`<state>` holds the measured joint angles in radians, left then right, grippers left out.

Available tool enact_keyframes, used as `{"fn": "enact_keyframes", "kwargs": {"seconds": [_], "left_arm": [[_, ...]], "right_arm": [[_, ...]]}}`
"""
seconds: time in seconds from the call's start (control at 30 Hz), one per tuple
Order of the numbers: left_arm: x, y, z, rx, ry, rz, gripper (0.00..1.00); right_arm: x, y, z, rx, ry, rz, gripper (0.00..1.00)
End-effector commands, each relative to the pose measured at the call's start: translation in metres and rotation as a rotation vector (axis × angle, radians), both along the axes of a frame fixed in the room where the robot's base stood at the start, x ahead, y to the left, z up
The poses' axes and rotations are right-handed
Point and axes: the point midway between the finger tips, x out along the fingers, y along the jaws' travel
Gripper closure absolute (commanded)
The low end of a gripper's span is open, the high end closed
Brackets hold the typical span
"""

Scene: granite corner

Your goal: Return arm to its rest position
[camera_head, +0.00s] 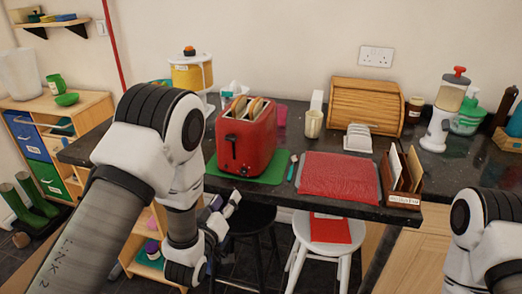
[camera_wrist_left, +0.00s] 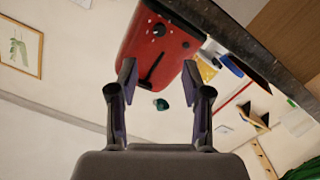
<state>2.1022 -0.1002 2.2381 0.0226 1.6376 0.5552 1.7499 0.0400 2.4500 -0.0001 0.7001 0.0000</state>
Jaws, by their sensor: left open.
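My left arm comes in from the left in the head view, in front of the dark counter (camera_head: 275,145). My left gripper (camera_head: 222,212) hangs low, just off the counter's front edge and below the toaster. In the left wrist view the same gripper (camera_wrist_left: 163,85) has its two fingers spread apart with nothing between them. The red toaster (camera_head: 245,137), holding bread slices, stands on a green mat (camera_head: 262,173); it also shows beyond the fingers in the wrist view (camera_wrist_left: 160,50). Part of my right arm shows at the lower right; its gripper is out of frame.
A red mat (camera_head: 339,176), a letter holder (camera_head: 402,183), a cream mug (camera_head: 313,124) and a wooden bread box (camera_head: 367,105) stand on the counter. A white stool (camera_head: 328,229) and a black stool (camera_head: 252,217) stand below its front edge, near my left gripper.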

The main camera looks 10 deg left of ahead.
Motion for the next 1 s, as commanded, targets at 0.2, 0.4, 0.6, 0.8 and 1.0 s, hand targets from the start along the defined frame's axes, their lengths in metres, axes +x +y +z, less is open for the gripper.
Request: {"fn": "enact_keyframes", "kwargs": {"seconds": [0.2, 0.4, 0.6, 0.8, 1.0], "left_arm": [[-0.034, 0.015, -0.073, -0.016, 0.164, 0.035, 0.51], [-0.148, 0.037, -0.205, 0.091, 0.709, 0.043, 0.51], [-0.289, 0.041, -0.262, 0.272, 1.270, -0.147, 0.51], [-0.337, 0.038, -0.264, 0.382, 1.465, -0.330, 0.51], [-0.336, 0.038, -0.264, 0.385, 1.459, -0.332, 0.51]], "right_arm": [[0.000, 0.000, 0.000, 0.000, 0.000, 0.000, 0.60], [0.000, 0.000, 0.000, 0.000, 0.000, 0.000, 0.60], [0.000, 0.000, 0.000, 0.000, 0.000, 0.000, 0.60], [0.000, 0.000, 0.000, 0.000, 0.000, 0.000, 0.60], [0.000, 0.000, 0.000, 0.000, 0.000, 0.000, 0.60]]}}
